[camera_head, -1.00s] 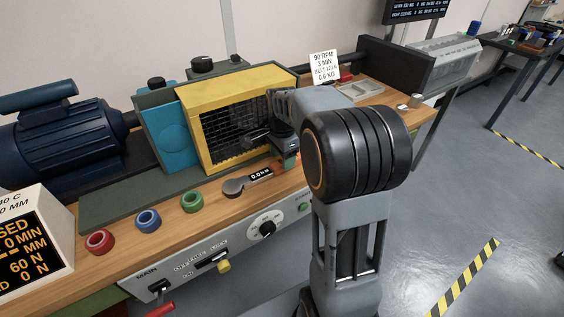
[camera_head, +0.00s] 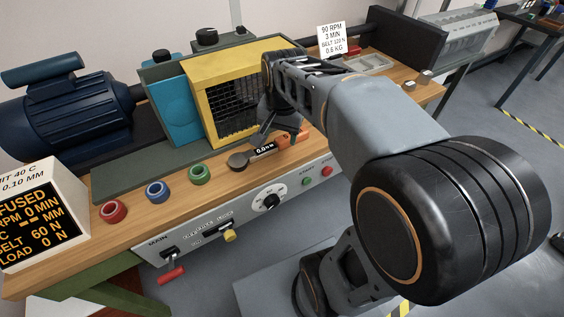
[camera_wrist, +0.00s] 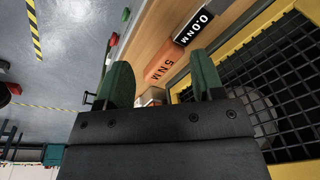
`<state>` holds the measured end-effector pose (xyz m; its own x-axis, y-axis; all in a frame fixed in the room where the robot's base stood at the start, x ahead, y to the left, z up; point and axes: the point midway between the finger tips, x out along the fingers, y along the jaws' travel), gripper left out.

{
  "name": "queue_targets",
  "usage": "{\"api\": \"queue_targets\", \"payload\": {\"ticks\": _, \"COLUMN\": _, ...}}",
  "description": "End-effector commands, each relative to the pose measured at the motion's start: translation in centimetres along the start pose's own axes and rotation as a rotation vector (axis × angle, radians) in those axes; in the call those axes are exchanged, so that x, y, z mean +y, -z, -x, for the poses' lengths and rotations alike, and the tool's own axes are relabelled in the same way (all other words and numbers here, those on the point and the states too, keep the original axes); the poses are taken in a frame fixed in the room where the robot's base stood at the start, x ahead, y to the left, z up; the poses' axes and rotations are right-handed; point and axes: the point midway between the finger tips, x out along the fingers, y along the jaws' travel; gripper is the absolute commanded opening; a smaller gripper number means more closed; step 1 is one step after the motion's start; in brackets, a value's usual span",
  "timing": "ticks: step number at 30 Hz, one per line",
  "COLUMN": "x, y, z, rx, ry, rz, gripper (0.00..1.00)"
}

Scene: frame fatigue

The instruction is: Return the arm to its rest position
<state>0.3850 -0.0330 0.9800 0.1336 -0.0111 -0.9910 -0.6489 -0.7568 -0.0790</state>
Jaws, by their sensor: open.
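My gripper shows in the wrist view (camera_wrist: 163,85) with its two green fingertips spread apart and nothing between them. In the head view my arm reaches in from the right, and my gripper (camera_head: 268,122) hangs over the bench in front of the yellow mesh guard (camera_head: 190,75), its fingers small and partly hidden. A torque wrench with an orange handle (camera_head: 291,139) and a 0.0 Nm display lies on the wooden bench just below the gripper. In the wrist view the wrench's orange part (camera_wrist: 166,64) lies beyond the fingers.
A blue motor (camera_head: 70,100) stands at the left. Red (camera_head: 113,212), blue (camera_head: 158,193) and green (camera_head: 199,174) rings sit along the bench front. A display box (camera_head: 45,215) stands at the left front. A white sign (camera_head: 331,40) and a grey tray (camera_head: 370,63) are at the back right.

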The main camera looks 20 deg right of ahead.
Motion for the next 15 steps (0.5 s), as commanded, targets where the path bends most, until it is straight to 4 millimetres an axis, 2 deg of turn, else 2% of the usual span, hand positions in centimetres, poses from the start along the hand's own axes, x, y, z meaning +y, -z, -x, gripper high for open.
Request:
{"api": "queue_targets", "payload": {"ticks": 1, "x": 0.5, "y": -2.0, "z": -0.6, "rx": 0.018, "ry": 0.016, "rz": 0.124, "gripper": 0.61}}
{"api": "queue_targets", "payload": {"ticks": 6, "x": 2.1, "y": -6.5, "z": -2.9, "rx": 0.076, "ry": 0.049, "rz": 0.492, "gripper": 0.61}}
{"api": "queue_targets", "payload": {"ticks": 11, "x": 2.9, "y": -8.5, "z": -3.9, "rx": 0.108, "ry": 0.059, "rz": 0.667, "gripper": 0.61}}
{"api": "queue_targets", "payload": {"ticks": 15, "x": 2.9, "y": -8.6, "z": -2.1, "rx": 0.126, "ry": 0.063, "rz": 0.706, "gripper": 0.61}}
